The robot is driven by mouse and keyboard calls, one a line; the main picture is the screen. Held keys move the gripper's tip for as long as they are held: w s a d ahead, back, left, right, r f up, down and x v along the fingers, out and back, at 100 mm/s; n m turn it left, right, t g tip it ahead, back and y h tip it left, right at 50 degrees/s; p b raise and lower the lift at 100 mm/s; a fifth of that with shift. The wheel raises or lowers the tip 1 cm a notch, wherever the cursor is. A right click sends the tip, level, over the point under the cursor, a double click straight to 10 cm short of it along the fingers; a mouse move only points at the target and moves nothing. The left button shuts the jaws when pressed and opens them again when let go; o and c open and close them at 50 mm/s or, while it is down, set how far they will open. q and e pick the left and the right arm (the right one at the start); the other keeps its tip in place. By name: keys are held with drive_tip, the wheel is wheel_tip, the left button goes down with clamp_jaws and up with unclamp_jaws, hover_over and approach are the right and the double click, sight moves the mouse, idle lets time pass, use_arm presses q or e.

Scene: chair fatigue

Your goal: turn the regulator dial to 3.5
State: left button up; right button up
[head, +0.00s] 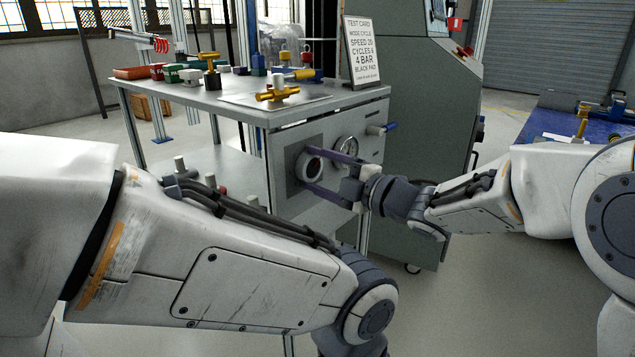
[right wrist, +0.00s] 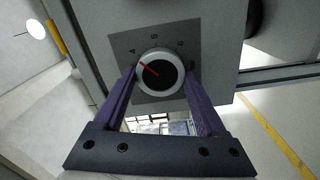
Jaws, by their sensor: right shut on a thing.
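The regulator dial (head: 308,166) is a round knob with a light rim and dark face on a dark square plate, on the front of the grey cabinet (head: 372,150). It also shows in the right wrist view (right wrist: 159,74), where its red pointer slants to the upper left, toward a small mark on the scale.
A round gauge (head: 346,147) sits right of the dial, close to the right gripper's upper finger. A test card (head: 361,52) reading 4 bar stands on the cabinet top. A yellow-handled valve (head: 278,93) and several coloured parts lie on the bench. A blue-topped table (head: 570,125) stands at right.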

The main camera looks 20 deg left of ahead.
drive_tip(key=n+b, duration=0.2)
drive_tip(key=n, duration=0.1)
drive_tip(key=shift+f+b, duration=0.25)
drive_tip(key=shift+b, duration=0.05)
use_arm(q)
drive_tip(key=shift+f+b, duration=0.7)
drive_tip(key=shift+f, duration=1.7)
use_arm(e)
drive_tip(key=shift+r+n, duration=0.1)
drive_tip(key=shift+n, duration=1)
drive_tip(key=o, duration=1.3)
use_arm(q)
wheel_tip(320, 180, up, 4)
drive_tip(key=p, duration=0.3)
drive_tip(key=shift+f+p, duration=0.15)
drive_tip(key=shift+p, duration=0.2)
use_arm(e)
drive_tip(key=v, duration=1)
drive_tip(key=shift+s+d, duration=0.1)
drive_tip(key=shift+d, duration=0.15)
drive_tip(key=shift+r, duration=0.1)
